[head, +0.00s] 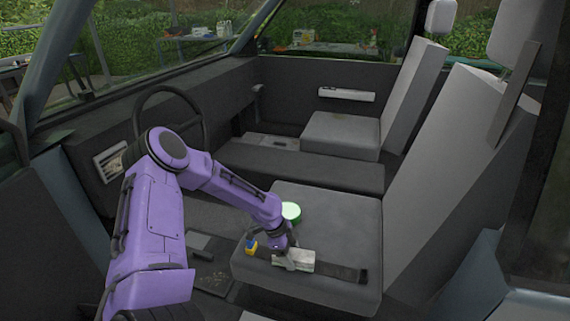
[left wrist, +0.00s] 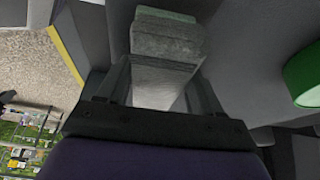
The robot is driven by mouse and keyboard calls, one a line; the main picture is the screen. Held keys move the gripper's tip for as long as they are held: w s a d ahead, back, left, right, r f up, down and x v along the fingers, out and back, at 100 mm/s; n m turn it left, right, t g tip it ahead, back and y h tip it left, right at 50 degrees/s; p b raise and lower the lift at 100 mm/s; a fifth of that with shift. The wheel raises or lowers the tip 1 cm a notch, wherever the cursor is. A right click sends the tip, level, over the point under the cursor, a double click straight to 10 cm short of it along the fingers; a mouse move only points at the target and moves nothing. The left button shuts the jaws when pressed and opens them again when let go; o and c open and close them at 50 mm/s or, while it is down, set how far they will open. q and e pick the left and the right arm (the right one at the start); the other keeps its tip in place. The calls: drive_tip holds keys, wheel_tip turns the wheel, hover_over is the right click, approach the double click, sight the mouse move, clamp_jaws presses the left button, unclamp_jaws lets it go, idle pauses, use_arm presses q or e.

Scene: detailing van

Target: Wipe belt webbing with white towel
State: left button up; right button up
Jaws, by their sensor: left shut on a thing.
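The white towel (head: 298,259), a small folded pale block, is held in my left gripper (head: 286,256) over the front seat. It also shows between the fingers in the left wrist view (left wrist: 165,60). The dark belt webbing (head: 345,273) lies flat across the front of the grey seat cushion (head: 325,212). The towel is on or just above the webbing near its middle; I cannot tell whether they touch. The webbing's left part is partly hidden behind the gripper and towel. My right gripper is not in view.
A small yellow and blue item (head: 251,246) is at the webbing's left end. The steering wheel (head: 170,112) is beyond my left arm. The cushion's right rear is clear.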

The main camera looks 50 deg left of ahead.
sight(306, 256)
use_arm(q)
drive_tip(key=shift+w+d+f+b, duration=0.2)
drive_tip(key=shift+w+d+b, duration=0.3)
drive_tip(key=shift+d, duration=0.25)
drive_tip(key=shift+w+d+r, duration=0.1)
drive_tip(key=shift+d, duration=0.25)
drive_tip(key=shift+w+d+b, duration=0.35)
drive_tip(key=shift+w+d, duration=0.35)
drive_tip(key=shift+d, duration=0.3)
drive_tip(key=shift+w+d+b, duration=0.4)
drive_tip(key=shift+d, duration=0.3)
drive_tip(key=shift+w+d+b, duration=0.15)
drive_tip(key=shift+w+d, duration=0.35)
drive_tip(key=shift+d, duration=0.3)
drive_tip(key=shift+w+d+b, duration=0.2)
drive_tip(key=shift+w+d, duration=0.25)
drive_tip(key=shift+d, duration=0.35)
drive_tip(key=shift+w+d+b, duration=0.15)
drive_tip(key=shift+w+d, duration=0.35)
drive_tip(key=shift+d, duration=0.3)
wheel_tip(306, 256, up, 7)
drive_tip(key=p, duration=0.7)
